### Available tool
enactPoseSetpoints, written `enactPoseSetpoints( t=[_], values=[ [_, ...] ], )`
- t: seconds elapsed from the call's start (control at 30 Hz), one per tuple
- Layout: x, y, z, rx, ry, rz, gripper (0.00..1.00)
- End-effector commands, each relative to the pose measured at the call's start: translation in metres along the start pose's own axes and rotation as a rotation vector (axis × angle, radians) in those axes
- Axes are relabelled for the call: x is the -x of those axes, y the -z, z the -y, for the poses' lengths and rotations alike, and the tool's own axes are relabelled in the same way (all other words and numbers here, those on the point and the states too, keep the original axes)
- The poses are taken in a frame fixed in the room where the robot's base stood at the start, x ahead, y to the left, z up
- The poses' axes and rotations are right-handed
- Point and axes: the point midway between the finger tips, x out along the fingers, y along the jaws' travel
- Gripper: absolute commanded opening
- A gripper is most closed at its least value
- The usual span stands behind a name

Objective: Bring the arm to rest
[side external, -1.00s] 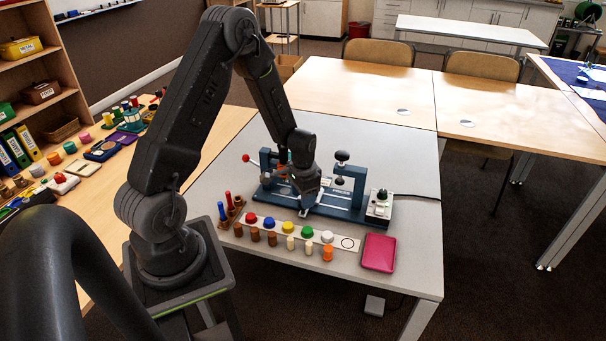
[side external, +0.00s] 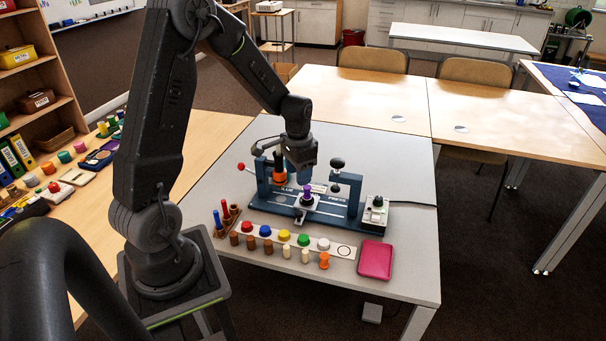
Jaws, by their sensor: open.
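My gripper (side external: 302,178) is at the end of my arm, above the blue press (side external: 340,210) on the grey table. Its jaws are open, though the fingers are small and dark here. A purple piece (side external: 308,191) stands upright on the press's light central holder (side external: 306,203), just below the gripper. A small gap seems to separate them, but I cannot be sure from this angle. An orange part (side external: 280,166) is on the press's left post, beside the gripper.
A strip (side external: 343,251) carries several coloured caps, with brown and cream pegs and an orange piece (side external: 324,261) in front. A pink tray (side external: 376,260) lies right of it. A control box (side external: 376,212) adjoins the press. Red and blue pegs stand in a rack (side external: 225,222). The table behind the press is clear.

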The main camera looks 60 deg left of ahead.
Motion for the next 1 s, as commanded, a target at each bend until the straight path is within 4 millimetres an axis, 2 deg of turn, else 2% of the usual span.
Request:
enactPoseSetpoints(
  t=[0.13,0.27,0.4,0.6,0.8,1.0],
  values=[
    [0.024,0.000,-0.015,-0.004,0.017,-0.034,0.51],
    [0.067,-0.007,-0.047,-0.008,0.043,-0.102,0.51],
    [0.113,-0.028,-0.088,-0.009,0.060,-0.190,0.51],
    [0.162,-0.073,-0.140,-0.009,0.057,-0.321,0.51],
    [0.186,-0.121,-0.174,-0.006,0.027,-0.432,0.51],
    [0.192,-0.146,-0.187,-0.002,0.003,-0.484,0.51]
  ],
)
